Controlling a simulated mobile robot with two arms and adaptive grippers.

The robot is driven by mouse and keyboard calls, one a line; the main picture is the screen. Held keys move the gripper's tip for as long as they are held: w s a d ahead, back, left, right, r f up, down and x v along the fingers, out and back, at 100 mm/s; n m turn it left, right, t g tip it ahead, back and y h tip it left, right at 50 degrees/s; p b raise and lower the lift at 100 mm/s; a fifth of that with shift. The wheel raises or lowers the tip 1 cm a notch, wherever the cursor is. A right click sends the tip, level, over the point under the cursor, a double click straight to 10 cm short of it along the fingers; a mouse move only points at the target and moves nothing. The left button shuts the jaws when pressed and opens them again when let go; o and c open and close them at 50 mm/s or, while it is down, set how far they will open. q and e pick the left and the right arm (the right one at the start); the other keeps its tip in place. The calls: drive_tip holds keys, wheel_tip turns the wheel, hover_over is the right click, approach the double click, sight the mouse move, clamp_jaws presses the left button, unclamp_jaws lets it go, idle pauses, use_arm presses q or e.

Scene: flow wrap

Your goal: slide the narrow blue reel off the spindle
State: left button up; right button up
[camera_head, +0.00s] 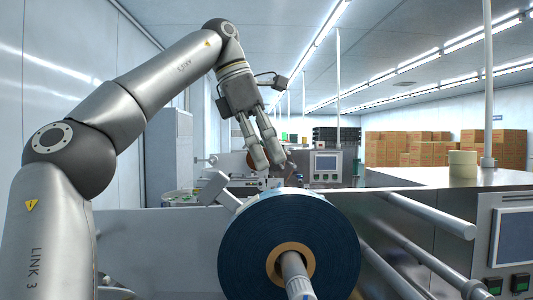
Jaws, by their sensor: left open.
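The blue reel (243,257) is a dark blue roll with a tan core, at the bottom middle of the head view. It sits around the pale metal spindle (294,272), whose end points toward me. My left gripper (268,166) hangs fingers down, above and behind the reel's top edge in the picture. Its two fingers are apart with nothing seen between them. Whether the fingers touch anything behind the reel cannot be told. The far side of the reel is hidden. My right gripper does not show.
Metal rollers (432,215) stick out right of the reel. A machine cabinet with a screen (515,236) stands at the right, with a cream roll (462,164) on top. Cardboard boxes (430,150) are stacked far back. A grey panel (160,240) lies behind the reel at left.

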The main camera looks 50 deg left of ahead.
sight(289, 208)
use_arm(q)
drive_tip(key=shift+s+d, duration=0.15)
drive_tip(key=shift+d, duration=0.1)
drive_tip(key=shift+w+f, duration=0.2)
drive_tip(key=shift+f, duration=0.1)
drive_tip(key=x, duration=1)
drive_tip(key=shift+w+a+f, duration=0.15)
drive_tip(key=shift+a, duration=0.15)
drive_tip(key=shift+d, duration=0.1)
drive_tip(key=c, duration=1.6)
